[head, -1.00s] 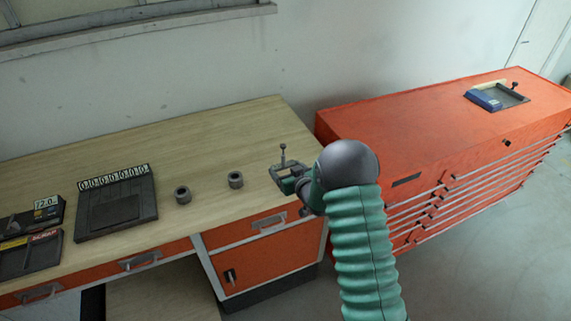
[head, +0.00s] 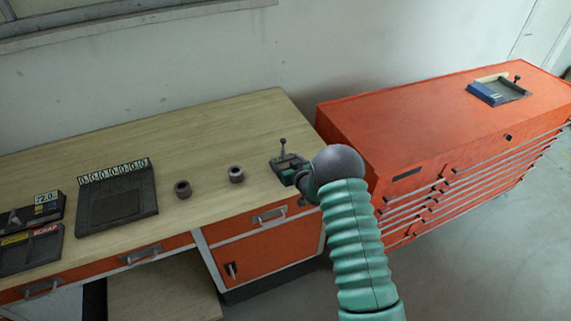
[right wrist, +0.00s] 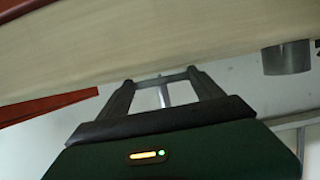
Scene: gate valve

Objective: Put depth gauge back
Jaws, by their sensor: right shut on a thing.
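My right gripper (head: 287,166) is over the right end of the wooden workbench (head: 240,125). It is shut on the depth gauge (head: 283,149), a small thin stem with a dark knob on top, standing upright between the fingers. In the right wrist view the gripper (right wrist: 163,78) shows its two dark fingers with the gauge's pale stem (right wrist: 164,97) and a thin crossbar between them. The gauge's lower part is hidden in the head view. I cannot tell whether it touches the bench. My left gripper is out of view.
Two grey rings (head: 236,174) (head: 183,189) stand left of the gripper. A dark numbered board (head: 117,200) and trays (head: 32,250) lie farther left. An orange cabinet (head: 420,130) on the right bears a blue-edged tray (head: 484,95). The bench's back is clear.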

